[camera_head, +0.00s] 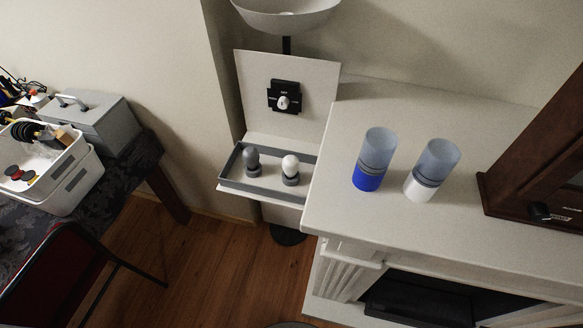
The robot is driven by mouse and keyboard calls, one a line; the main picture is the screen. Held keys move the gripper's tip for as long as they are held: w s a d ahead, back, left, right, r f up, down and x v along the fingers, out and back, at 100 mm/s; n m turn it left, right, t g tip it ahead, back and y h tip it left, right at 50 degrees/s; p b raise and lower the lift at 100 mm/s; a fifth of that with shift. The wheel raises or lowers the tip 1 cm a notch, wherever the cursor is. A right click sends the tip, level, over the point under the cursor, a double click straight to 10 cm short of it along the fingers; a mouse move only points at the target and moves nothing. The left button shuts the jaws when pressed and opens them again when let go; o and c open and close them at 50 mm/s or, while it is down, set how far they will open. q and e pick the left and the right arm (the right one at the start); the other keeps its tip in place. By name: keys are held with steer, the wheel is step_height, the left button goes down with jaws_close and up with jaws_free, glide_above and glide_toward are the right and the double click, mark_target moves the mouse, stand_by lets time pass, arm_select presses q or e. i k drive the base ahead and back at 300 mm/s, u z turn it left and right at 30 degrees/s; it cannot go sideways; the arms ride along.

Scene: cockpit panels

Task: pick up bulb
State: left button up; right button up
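Two bulbs stand upright in a shallow grey-rimmed tray (264,187) on a white stand. The left one is a dark grey bulb (252,159). The right one is a white bulb (290,167) with a dark grey base. They stand apart from each other. Above the tray, a white upright panel (310,72) carries a black switch plate (285,96) with a white knob-like part in it. Neither of my grippers shows in the head view.
A mantelpiece (330,215) stands close to the tray's right side and hides its right end. On it are a blue-bottomed cup (369,177) and a white-bottomed cup (421,187). A white bowl-shaped shade (286,18) hangs above the panel. A table with a white bin (75,183) and a red chair (62,262) are left.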

mark_target(290, 165)
steer(key=z, duration=1.8)
steer(key=k, duration=0.45)
steer(key=u, duration=0.8)
